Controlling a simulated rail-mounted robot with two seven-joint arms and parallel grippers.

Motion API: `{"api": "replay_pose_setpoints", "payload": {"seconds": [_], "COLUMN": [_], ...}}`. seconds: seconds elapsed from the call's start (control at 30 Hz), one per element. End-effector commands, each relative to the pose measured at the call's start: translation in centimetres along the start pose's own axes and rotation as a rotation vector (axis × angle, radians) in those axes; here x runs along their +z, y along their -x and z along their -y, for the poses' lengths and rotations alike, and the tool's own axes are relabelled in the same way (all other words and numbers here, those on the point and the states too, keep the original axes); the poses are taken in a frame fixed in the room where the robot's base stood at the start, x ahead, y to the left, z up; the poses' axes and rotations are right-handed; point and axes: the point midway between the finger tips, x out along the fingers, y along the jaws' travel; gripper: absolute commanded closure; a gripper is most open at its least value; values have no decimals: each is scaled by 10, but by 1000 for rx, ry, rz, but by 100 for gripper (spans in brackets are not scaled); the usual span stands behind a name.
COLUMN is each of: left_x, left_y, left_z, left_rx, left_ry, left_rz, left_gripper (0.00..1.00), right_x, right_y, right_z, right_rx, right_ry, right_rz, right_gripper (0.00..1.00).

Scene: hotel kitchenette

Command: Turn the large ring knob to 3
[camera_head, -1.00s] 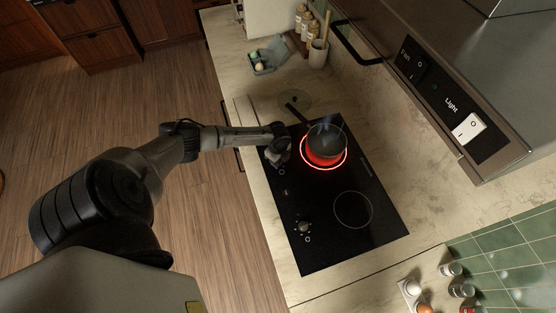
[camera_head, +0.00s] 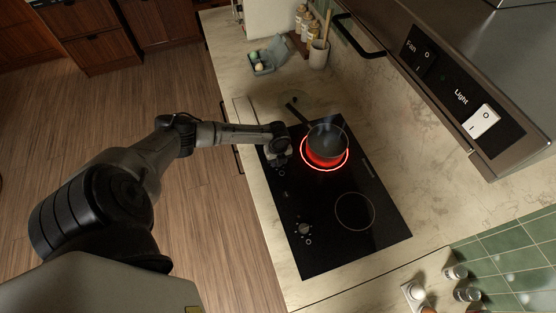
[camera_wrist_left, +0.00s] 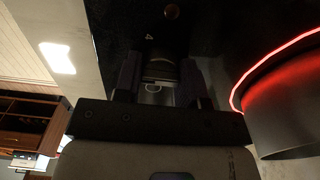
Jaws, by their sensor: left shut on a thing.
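The knob (camera_wrist_left: 160,68) for the large ring shows in the left wrist view as a dark cylinder with a paler band. My left gripper (camera_wrist_left: 158,82) has one finger on each side of it and is shut on it. In the head view, my left gripper (camera_head: 278,154) covers this knob at the hob's left edge. A small white marking (camera_wrist_left: 150,37) shows beyond the knob; I cannot read the knob's setting. The large ring (camera_head: 325,167) glows red under a dark pan (camera_head: 327,142). My right gripper is not in view.
The black hob (camera_head: 345,245) has a second knob (camera_head: 303,228) and an unlit ring (camera_head: 355,210). An egg box (camera_head: 268,55) and a utensil pot (camera_head: 319,54) stand farther back. The hood (camera_head: 470,90) overhangs the right side.

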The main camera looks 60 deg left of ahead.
Motion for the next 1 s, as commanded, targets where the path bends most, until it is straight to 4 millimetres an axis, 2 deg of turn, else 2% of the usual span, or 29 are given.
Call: {"api": "replay_pose_setpoints", "payload": {"seconds": [0.37,0.4,0.63,0.87,1.0], "left_x": [0,0,0,0,0], "left_y": [-1,-1,-1,0,8], "left_z": [-1,-1,0,0,0], "left_rx": [1,2,1,0,-1], "left_ry": [-2,-2,-2,-2,-2], "left_rz": [2,2,1,0,1], "left_gripper": [86,60,38,37,37], "right_x": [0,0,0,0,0], "right_y": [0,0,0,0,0], "right_z": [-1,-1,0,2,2], "right_rx": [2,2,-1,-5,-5], "right_ry": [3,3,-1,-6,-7], "right_rz": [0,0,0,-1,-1], "right_gripper": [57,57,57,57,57]}}
